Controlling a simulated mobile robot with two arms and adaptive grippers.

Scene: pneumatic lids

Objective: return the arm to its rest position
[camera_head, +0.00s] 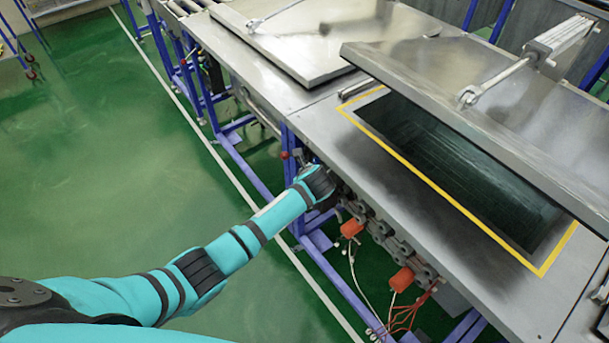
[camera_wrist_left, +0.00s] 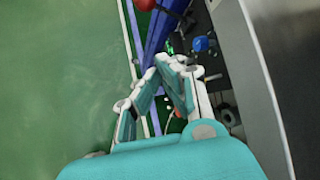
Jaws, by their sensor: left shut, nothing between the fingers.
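My left arm (camera_head: 225,255), teal with dark bands, reaches from the lower left to the front side of the metal table (camera_head: 345,140). Its gripper (camera_wrist_left: 164,66) shows in the left wrist view with the fingertips together and nothing between them. In the head view the gripper is small, dark and partly hidden beyond the wrist, close to the valve row. A red ball knob (camera_head: 284,155) is beside it; a red knob (camera_wrist_left: 145,4) also shows at the top of the wrist view, beyond the fingertips and apart from them. My right gripper is not in view.
The near lid (camera_head: 500,110) is raised over a yellow-edged opening (camera_head: 440,188). The far lid (camera_head: 325,35) lies about flat. Valves, orange-red parts (camera_head: 401,279) and cables hang below the table edge. Blue frame legs stand there. The green floor (camera_head: 120,180) at left is clear.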

